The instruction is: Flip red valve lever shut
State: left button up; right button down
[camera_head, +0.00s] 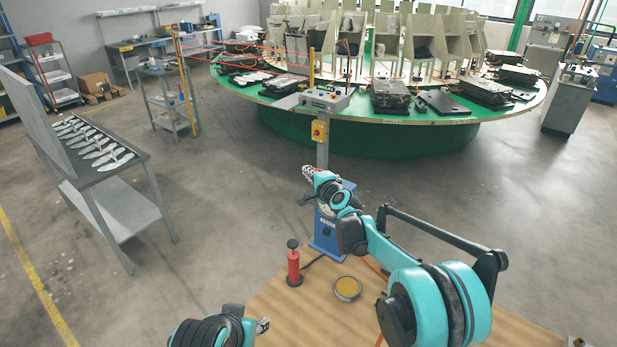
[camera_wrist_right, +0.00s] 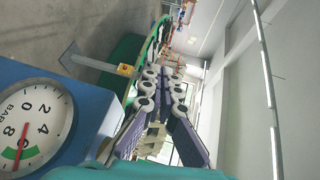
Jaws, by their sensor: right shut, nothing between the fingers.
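I cannot make out a red valve lever in either view. In the right wrist view, a blue housing (camera_wrist_right: 14,70) with a white pressure gauge (camera_wrist_right: 38,118) fills the left side. The gauge's red needle lies near a green band. My right gripper (camera_head: 308,172) is above the blue unit in the head view. Its fingers (camera_wrist_right: 166,82) are shut and empty. My left gripper (camera_head: 263,326) is low in the head view, its fingers too small to read.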

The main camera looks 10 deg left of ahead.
jog(key=shift+w, duration=0.95)
